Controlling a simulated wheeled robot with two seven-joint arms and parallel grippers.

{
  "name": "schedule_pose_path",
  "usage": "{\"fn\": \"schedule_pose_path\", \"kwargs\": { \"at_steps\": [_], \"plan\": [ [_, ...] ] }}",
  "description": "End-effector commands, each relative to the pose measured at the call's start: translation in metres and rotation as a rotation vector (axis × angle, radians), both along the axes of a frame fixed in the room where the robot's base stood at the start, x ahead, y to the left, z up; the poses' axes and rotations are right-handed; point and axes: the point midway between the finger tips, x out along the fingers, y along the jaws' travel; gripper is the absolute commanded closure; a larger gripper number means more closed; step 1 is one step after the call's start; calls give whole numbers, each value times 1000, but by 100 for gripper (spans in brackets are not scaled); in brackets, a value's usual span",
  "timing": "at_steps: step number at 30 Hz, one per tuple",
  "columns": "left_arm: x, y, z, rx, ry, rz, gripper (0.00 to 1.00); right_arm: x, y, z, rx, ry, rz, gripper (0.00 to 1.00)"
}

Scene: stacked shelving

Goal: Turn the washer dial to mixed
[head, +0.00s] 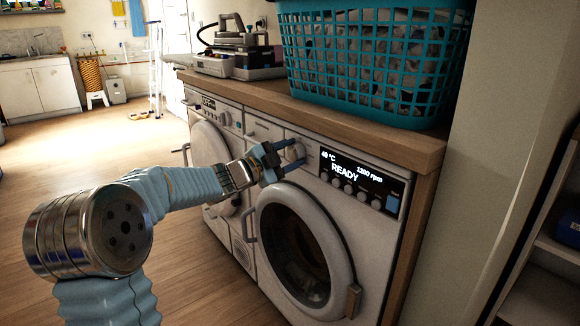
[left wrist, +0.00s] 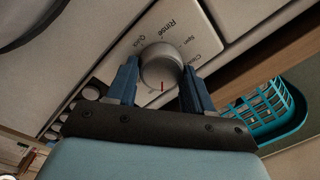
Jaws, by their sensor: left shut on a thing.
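The washer (head: 340,262) stands under a wooden counter, its display lit with "40 °C", "READY" and "1200 rpm". Its round dial (head: 295,152) is left of the display. My left gripper (head: 287,159) is at the dial with its fingers on either side of it, shut on it. In the left wrist view the silver dial (left wrist: 161,68) sits between the two blue fingers, with a red mark on its lower part. The labels "Quick", "Rinse", "Spin" and a partly hidden "Clean" show around it; I cannot read "mixed". My right gripper is not in view.
A teal laundry basket (head: 372,62) stands on the wooden counter (head: 330,112) above the washer. An iron on its base (head: 240,62) is left of it. A second white machine (head: 208,140) stands to the left. The floor at left is open.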

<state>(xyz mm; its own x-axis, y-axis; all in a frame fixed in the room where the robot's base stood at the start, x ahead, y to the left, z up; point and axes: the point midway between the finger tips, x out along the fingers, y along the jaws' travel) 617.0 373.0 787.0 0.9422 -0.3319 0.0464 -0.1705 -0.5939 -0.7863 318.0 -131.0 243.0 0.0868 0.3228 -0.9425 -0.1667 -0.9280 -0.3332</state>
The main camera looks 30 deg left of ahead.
Motion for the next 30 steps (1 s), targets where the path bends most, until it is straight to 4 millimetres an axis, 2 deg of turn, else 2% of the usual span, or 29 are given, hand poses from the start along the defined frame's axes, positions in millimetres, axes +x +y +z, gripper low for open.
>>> {"fn": "schedule_pose_path", "kwargs": {
  "at_steps": [1,15,30],
  "plan": [
    [0,0,-6,41,-17,0,79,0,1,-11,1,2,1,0],
    [0,0,-8,449,-184,1,79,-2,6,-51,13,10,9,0],
    [0,1,-6,742,-305,-1,79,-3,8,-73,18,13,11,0]
  ]
}}
